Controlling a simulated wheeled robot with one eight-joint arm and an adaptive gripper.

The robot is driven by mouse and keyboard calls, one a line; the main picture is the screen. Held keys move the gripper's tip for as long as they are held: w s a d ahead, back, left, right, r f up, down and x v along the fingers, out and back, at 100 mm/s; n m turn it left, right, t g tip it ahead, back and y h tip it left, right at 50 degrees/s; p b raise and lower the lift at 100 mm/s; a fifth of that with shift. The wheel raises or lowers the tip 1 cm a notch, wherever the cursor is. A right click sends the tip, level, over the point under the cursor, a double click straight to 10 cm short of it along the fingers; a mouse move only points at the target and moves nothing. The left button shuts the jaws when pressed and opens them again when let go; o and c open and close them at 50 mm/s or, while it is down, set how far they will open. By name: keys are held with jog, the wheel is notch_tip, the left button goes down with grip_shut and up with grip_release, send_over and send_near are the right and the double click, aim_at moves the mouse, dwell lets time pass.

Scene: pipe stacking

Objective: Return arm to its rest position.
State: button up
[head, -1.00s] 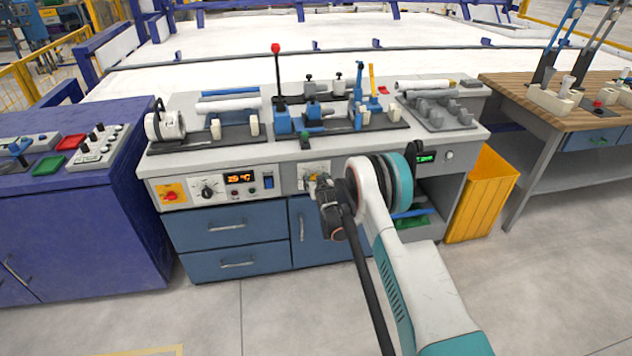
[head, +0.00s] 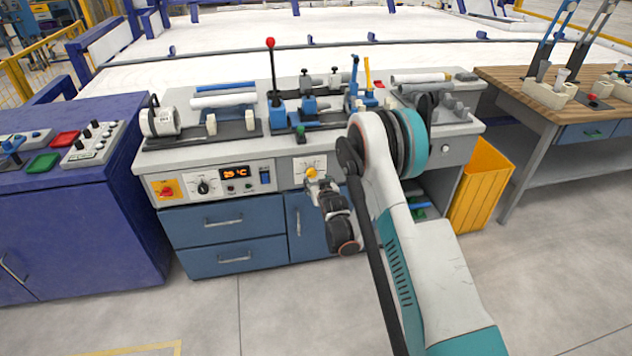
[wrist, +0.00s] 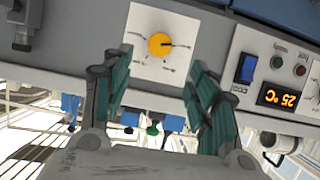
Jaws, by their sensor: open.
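My arm reaches up from the lower right in the head view and folds at a teal-banded joint in front of the workbench (head: 222,183). My gripper (wrist: 158,100) shows in the wrist view with its two green-padded fingers spread apart and nothing between them. Beyond the fingers is a white panel with a yellow knob (wrist: 160,44) on the bench front. In the head view the gripper end is small and partly hidden by my wrist, close to that panel.
A blue cabinet (head: 75,220) with buttons stands at left. A yellow bin (head: 481,186) and a wooden-topped table (head: 540,100) stand at right. Pipes (head: 223,100) and clamps lie on the bench top. The floor in front is clear.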

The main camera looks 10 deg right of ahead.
jog(key=shift+s, duration=0.2)
dwell(0.3)
jog(key=s+r+g, duration=0.1)
jog(key=s+r, duration=0.2)
jog(key=r, duration=0.5)
jog(key=s+r+g, duration=0.1)
jog(key=s+r, duration=0.1)
jog(key=r, duration=0.7)
jog(key=s+r+g, duration=0.1)
jog(key=s+r, duration=1)
jog(key=s, duration=0.1)
jog(key=s+r+g, duration=0.1)
jog(key=s+g, duration=0.2)
jog(key=s, duration=3)
jog(key=shift+r+g, duration=0.3)
jog(key=shift+r, duration=0.05)
